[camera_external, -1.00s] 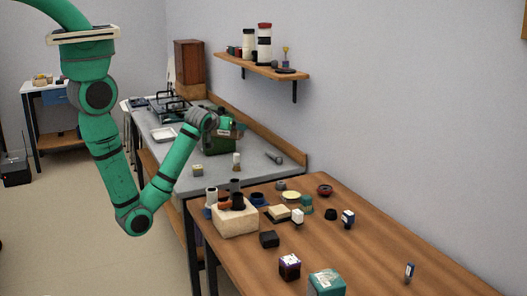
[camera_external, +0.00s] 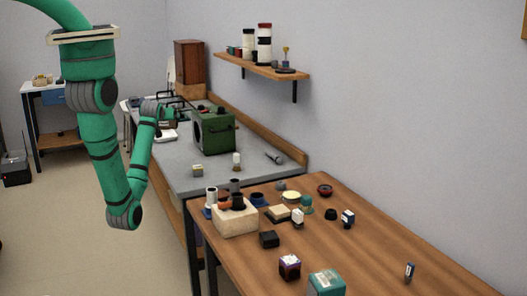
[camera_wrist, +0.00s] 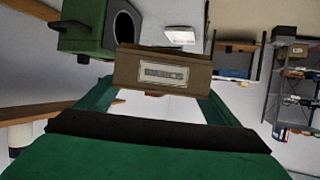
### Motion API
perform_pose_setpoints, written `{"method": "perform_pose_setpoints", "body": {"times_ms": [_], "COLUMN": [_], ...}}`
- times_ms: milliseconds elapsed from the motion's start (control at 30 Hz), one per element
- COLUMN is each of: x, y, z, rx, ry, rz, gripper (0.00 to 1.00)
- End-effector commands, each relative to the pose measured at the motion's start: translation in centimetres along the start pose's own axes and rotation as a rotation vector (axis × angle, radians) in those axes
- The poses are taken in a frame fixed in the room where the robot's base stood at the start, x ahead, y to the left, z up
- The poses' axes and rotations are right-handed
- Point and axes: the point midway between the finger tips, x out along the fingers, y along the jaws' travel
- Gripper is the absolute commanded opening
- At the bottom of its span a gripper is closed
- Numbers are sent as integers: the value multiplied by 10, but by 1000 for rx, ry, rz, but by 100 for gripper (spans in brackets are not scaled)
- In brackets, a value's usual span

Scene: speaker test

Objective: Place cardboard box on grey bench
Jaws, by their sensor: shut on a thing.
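The cardboard box is a small brown carton (camera_wrist: 135,72) with a pale printed label, seen close up in the wrist view. My gripper (camera_wrist: 162,88) is shut on it, with a green finger at each side. In the external view my gripper (camera_external: 172,114) is over the far part of the grey bench (camera_external: 212,178), left of a green box-shaped unit. The carton is hard to make out there, and I cannot tell whether it touches the bench.
The green unit (camera_external: 216,135) with a round dark opening stands on the bench; it also shows in the wrist view (camera_wrist: 85,25). A white tray (camera_external: 166,137) lies near my gripper. A wooden table (camera_external: 350,255) in front holds several small items. A wall shelf (camera_external: 262,67) hangs above.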

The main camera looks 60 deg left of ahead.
Motion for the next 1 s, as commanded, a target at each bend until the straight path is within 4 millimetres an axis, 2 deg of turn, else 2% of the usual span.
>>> {"method": "perform_pose_setpoints", "body": {"times_ms": [33, 300, 400, 533, 933, 1000], "x": [3, 21, 27, 39, 127, 140], "y": [0, 1, 1, 4, 23, 25], "z": [10, 55, 66, 70, 73, 82], "rx": [2, 3, 1, 1, 2, 2], "ry": [-6, -5, -4, -1, -1, -3], "rz": [0, 0, 0, 1, 1, 0], "gripper": [64, 64, 64, 64, 64, 64]}}
